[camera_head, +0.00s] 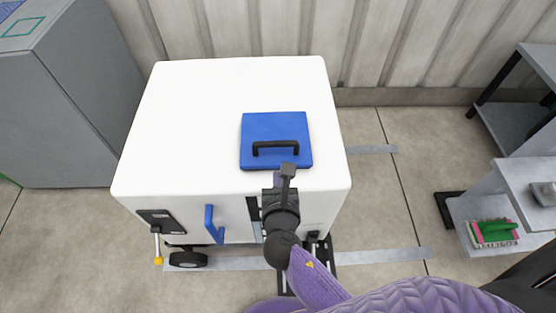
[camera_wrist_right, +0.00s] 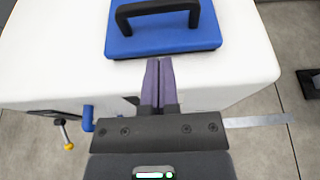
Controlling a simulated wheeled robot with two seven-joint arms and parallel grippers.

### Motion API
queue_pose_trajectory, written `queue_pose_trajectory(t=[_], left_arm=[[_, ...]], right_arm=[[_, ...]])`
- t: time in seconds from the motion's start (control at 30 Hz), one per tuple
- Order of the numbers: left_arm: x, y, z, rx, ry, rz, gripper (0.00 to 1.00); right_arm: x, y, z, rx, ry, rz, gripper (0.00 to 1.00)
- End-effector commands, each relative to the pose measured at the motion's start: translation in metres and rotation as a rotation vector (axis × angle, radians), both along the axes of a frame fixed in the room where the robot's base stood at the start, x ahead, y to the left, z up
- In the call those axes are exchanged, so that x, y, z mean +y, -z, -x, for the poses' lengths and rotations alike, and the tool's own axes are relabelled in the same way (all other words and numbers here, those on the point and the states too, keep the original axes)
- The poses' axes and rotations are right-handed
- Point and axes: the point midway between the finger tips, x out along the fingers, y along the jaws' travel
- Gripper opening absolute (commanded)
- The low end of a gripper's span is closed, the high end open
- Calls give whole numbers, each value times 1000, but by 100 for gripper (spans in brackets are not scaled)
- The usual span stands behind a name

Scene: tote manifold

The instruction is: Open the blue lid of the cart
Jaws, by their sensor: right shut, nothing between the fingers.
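The white cart (camera_head: 190,120) stands in the middle of the head view. Its blue lid (camera_head: 275,127) lies flat and closed on the top, near the front edge, with a black handle (camera_head: 280,147) across it. In the right wrist view the lid (camera_wrist_right: 165,42) and its handle (camera_wrist_right: 157,8) are at the top. My right gripper (camera_head: 280,180) is at the cart's front edge, just short of the lid; its purple fingers (camera_wrist_right: 158,75) are together and empty, pointing toward the lid. They appear apart from the handle. My left gripper is not in view.
A blue handle (camera_head: 213,225) and a dark panel with a yellow-tipped lever (camera_head: 157,245) are on the cart's front. A grey cabinet (camera_head: 75,100) stands left, a corrugated wall (camera_head: 380,40) behind. Grey shelving (camera_head: 510,110) is at right. The cart top left of the lid is bare.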

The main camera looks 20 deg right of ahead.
Motion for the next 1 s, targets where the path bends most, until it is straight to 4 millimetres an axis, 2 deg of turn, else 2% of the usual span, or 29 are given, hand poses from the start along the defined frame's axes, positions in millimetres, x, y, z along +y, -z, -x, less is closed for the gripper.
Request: queue_pose_trajectory(t=[0.13, 0.3, 0.4, 0.53, 0.83, 1.0], left_arm=[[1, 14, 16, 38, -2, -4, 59], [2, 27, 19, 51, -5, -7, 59], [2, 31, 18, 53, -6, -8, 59], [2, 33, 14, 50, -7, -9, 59], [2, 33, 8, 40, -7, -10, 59], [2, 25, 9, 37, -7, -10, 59]], right_arm=[[-8, 15, -29, 0, 1, -1, 0], [-16, 25, -57, 0, 0, 0, 0], [-20, 29, -67, 1, 1, 0, 0], [-22, 29, -74, 1, 1, 1, 0], [-22, 28, -74, 0, 1, 1, 0], [-22, 22, -71, 9, 1, -2, 0]])
